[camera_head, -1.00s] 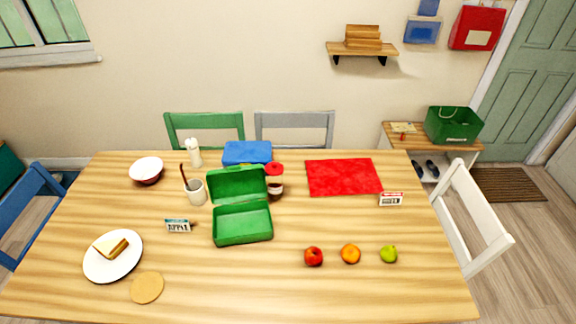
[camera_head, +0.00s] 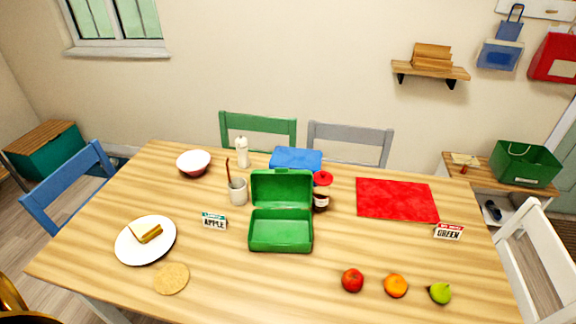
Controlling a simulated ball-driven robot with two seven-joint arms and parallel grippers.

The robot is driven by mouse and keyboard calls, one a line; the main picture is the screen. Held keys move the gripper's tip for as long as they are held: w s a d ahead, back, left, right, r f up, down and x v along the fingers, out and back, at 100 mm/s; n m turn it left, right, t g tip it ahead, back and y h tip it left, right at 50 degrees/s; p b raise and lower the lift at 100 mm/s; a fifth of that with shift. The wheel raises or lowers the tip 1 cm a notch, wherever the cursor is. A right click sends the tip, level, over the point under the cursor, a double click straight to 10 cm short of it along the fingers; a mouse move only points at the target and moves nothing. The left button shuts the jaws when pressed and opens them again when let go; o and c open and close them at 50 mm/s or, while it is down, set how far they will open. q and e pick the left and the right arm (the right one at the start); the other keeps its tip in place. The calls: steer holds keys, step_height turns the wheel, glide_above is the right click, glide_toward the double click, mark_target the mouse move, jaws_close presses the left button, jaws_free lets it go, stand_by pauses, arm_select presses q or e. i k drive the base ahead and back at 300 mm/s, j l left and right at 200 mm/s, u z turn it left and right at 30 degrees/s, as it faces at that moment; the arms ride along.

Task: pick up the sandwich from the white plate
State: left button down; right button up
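The sandwich (camera_head: 147,233) lies on the white plate (camera_head: 133,253) at the left front of the wooden table. It is a wedge with pale bread and a brown side. Nothing covers the sandwich or the plate. Neither of my grippers shows in the head view, so I cannot see their state.
Near the plate are a round tan coaster (camera_head: 171,279) and an APPLE sign (camera_head: 214,221). An open green lunchbox (camera_head: 281,232) stands mid-table. A cup (camera_head: 238,192) and a bowl (camera_head: 194,164) are behind. A blue chair (camera_head: 70,190) stands at the table's left side.

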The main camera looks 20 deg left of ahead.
mark_target(144, 233)
steer(key=k+j+u, duration=0.1)
steer(key=u, duration=1.85)
steer(key=i+j+z, duration=0.3)
steer(key=i+j, duration=0.15)
steer(key=j, duration=0.2)
steer(key=i+j+z, duration=0.3)
steer(key=j, duration=0.45)
steer(key=i+l, duration=0.05)
steer(key=i, duration=0.05)
